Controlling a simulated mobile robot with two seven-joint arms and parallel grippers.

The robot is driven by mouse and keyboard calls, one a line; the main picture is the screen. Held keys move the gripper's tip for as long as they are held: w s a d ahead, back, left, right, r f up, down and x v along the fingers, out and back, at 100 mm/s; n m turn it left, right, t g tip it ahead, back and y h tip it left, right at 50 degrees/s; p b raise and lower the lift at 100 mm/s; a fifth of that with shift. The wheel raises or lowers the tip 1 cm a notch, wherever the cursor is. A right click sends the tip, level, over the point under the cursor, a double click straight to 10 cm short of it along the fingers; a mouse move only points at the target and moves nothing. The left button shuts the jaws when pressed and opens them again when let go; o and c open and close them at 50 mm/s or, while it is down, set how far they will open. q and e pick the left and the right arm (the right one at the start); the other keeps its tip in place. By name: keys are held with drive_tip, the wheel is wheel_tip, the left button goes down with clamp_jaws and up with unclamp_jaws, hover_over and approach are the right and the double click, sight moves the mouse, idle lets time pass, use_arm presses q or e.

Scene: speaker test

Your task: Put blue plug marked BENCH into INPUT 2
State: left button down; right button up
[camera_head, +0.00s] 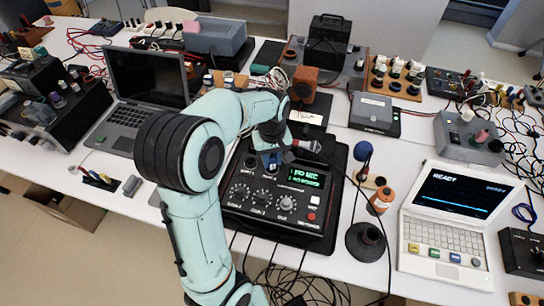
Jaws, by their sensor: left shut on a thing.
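My left gripper (272,152) is over the back left part of a black mixer box (310,232) with knobs and a green-lit display (306,177). It is shut on a small blue plug (270,161), which shows just below the fingers. The lettering on the plug is too small to read. The plug is above the mixer's top; I cannot tell whether it touches a socket. The INPUT 2 label cannot be made out, and my left arm covers part of the mixer's left side. My right gripper is not in view.
A microphone (308,146) lies just right of the gripper. A dark laptop (146,80) is at the left. Loose black cables hang at the front.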

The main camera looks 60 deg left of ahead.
sight(272, 157)
use_arm(q)
drive_tip(key=c, duration=0.8)
unclamp_jaws()
wheel_tip(272, 157, up, 13)
drive_tip(key=shift+r+p, duration=0.2)
drive_tip(key=shift+p, duration=1)
drive_tip(key=shift+d, duration=0.1)
